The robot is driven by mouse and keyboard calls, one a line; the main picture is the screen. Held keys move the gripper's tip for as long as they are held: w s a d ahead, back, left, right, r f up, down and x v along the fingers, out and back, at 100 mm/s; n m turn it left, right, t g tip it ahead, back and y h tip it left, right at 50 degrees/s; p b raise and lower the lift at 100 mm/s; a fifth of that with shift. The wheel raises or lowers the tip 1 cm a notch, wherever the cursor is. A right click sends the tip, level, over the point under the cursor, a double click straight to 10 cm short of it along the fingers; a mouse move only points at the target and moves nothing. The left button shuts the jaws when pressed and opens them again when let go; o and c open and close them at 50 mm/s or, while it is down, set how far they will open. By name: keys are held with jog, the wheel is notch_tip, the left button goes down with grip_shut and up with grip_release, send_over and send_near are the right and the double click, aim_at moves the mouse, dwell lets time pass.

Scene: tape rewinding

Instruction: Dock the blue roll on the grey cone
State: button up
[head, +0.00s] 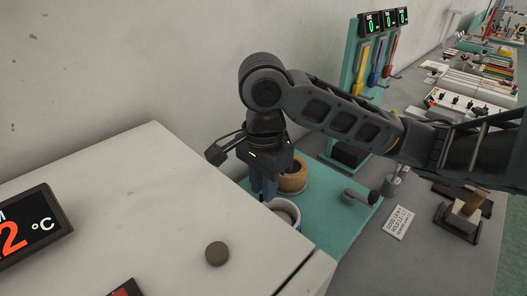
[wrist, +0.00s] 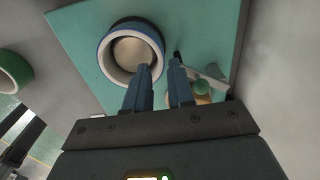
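The blue roll (wrist: 106,64) shows in the wrist view as a blue band with a white inner ring. A grey-beige rounded form (wrist: 131,49), perhaps the grey cone, fills its opening. In the head view the blue roll (head: 297,221) is partly cut off by the white slab's edge. My gripper (wrist: 160,67) points down at it with blue fingers a little apart. The left fingertip overlaps the near right rim, and the right fingertip is just outside. I cannot tell whether they pinch the wall. My gripper (head: 265,198) is also at the roll's left side in the head view.
A tan roll (head: 293,181) stands close behind on the teal board (head: 325,215). A small crank (head: 360,196) is at the board's right. A green roll (wrist: 14,72) lies apart. The white slab (head: 130,205) with a knob (head: 217,253) fills the left; a wall is behind.

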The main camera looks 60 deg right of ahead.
notch_tip(320, 180, up, 9)
jog(key=p, duration=0.1)
jog(key=shift+f, duration=0.15)
dwell(0.6)
